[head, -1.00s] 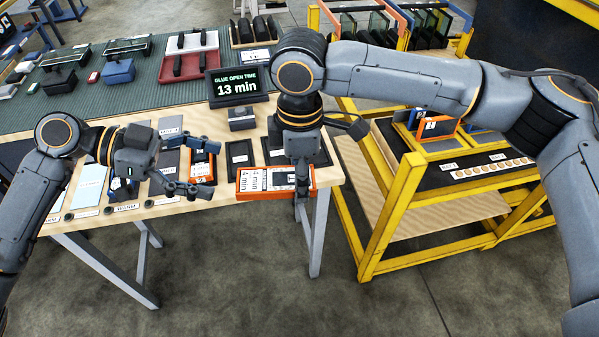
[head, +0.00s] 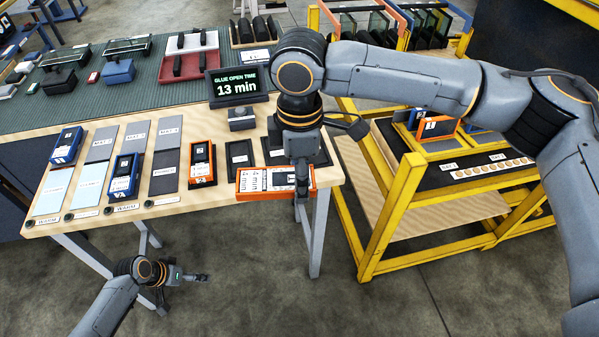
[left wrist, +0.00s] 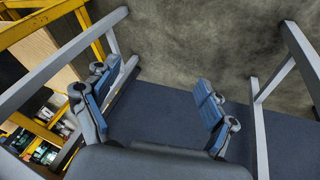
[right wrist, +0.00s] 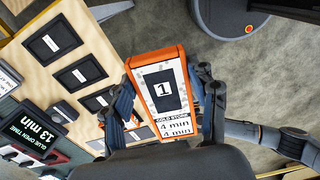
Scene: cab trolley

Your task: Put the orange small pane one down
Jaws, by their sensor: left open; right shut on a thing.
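The orange small pane one (head: 250,181) is an orange-edged block with a dark panel marked 1 and a white "cold store 4 min" label. My right gripper (head: 301,188) is shut on it at the table's front edge; in the head view the hand hides its right part. The right wrist view shows the pane (right wrist: 160,125) between both fingers. I cannot tell whether it touches the table. My left gripper (head: 196,277) is open and empty, low in front of the table; the left wrist view shows its fingers (left wrist: 155,100) apart with nothing between.
Another orange block (head: 202,164) and two blue blocks (head: 124,177) stand on the table (head: 180,207) among grey and dark pads. A display (head: 237,87) reads 13 min. A yellow trolley (head: 403,200) with an orange frame (head: 437,128) stands at right. Dark empty pads (head: 239,154) lie behind the held pane.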

